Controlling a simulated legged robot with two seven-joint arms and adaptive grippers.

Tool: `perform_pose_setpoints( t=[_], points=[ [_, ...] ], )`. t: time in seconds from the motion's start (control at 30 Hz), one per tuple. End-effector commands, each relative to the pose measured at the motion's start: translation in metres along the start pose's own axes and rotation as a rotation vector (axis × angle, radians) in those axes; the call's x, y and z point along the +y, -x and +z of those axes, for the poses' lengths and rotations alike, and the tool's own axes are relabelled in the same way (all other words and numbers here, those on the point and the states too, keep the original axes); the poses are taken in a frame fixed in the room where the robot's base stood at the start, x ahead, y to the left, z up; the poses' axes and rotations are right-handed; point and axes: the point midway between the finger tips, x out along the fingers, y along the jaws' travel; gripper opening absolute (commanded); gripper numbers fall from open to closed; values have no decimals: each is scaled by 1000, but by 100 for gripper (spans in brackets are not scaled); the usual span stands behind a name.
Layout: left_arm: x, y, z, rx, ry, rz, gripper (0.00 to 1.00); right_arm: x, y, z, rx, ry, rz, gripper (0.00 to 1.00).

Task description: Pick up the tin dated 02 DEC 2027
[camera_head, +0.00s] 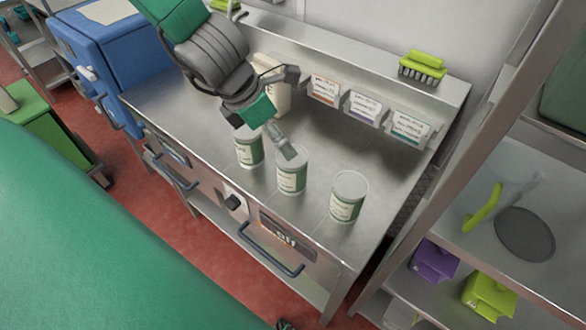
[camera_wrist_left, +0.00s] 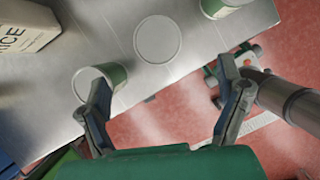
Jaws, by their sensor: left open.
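Three pale tins with green and white labels stand upright in a row near the front of the steel counter: a left tin (camera_head: 249,150), a middle tin (camera_head: 291,175) and a right tin (camera_head: 347,198). Their dates are too small to read. My left gripper (camera_head: 266,138) is open and empty, above the left and middle tins, with one finger in front of the middle tin's top. In the left wrist view, a tin (camera_wrist_left: 116,76) is beside the left finger, and contact cannot be told. Another tin's lid (camera_wrist_left: 158,38) lies ahead, and a third is cut by the top edge.
A cream carton (camera_head: 280,98) stands behind my gripper. Three label cards, one of them a purple-marked card (camera_head: 363,106), line the back. A green brush (camera_head: 423,67) lies on the ledge. A metal shelf post (camera_head: 440,170) rises at the right. The counter behind the right tin is clear.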

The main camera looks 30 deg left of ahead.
Motion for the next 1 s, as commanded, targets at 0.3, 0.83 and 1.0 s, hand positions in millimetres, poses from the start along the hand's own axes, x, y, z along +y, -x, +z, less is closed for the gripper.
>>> perform_pose_setpoints(
  t=[0.3,0.83,1.0],
  points=[
    [-4,-62,0,7,4,2,87,0,-18,1,0,1,0,41],
    [2,-117,0,6,3,1,87,0,-20,1,0,0,0,41],
    [2,-131,0,3,2,2,87,0,-20,1,0,0,0,41]
  ],
)
